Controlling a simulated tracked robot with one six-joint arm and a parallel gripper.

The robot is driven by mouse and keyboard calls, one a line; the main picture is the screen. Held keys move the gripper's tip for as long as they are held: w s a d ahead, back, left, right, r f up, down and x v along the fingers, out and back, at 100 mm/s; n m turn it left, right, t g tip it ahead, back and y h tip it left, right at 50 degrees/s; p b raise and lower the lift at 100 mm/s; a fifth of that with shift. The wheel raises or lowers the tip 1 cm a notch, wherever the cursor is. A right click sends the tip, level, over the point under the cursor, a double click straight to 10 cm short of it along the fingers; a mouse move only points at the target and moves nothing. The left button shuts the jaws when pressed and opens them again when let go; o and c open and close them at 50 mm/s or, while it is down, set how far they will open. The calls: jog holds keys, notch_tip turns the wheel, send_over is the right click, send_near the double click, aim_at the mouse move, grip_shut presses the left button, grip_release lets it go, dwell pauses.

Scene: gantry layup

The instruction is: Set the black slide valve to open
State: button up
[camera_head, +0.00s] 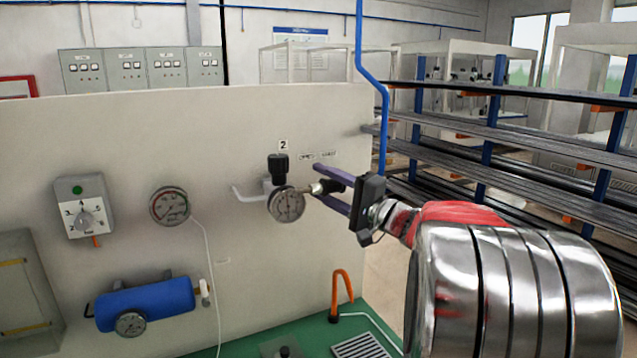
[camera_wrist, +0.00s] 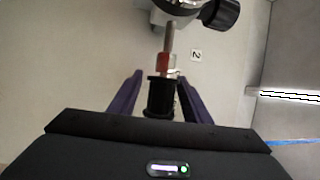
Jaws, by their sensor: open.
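The black slide valve (camera_head: 327,187) sits on a fitting to the right of a round gauge (camera_head: 287,204) on the pale panel. In the wrist view its black sleeve (camera_wrist: 159,98) lies between my two purple fingers, with a red band (camera_wrist: 163,62) and a bare metal stem beyond it. My gripper (camera_head: 322,182) is open around the sleeve, and the fingers also show in the wrist view (camera_wrist: 158,75). The left finger is apart from the sleeve; whether the right finger touches it I cannot tell. Small lettering (camera_head: 318,155) above the valve is too blurred to read surely.
A black knob (camera_head: 278,166) stands above the gauge, under a label "2" (camera_head: 283,145). A white pipe (camera_head: 248,194) runs left of it. An orange hook-shaped pipe (camera_head: 342,290) rises below from the green bench (camera_head: 315,334). A blue pipe (camera_head: 383,120) hangs at the panel's right edge.

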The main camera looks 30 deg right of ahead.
jog(key=v, duration=1.2)
jog(key=shift+s+a, duration=0.1)
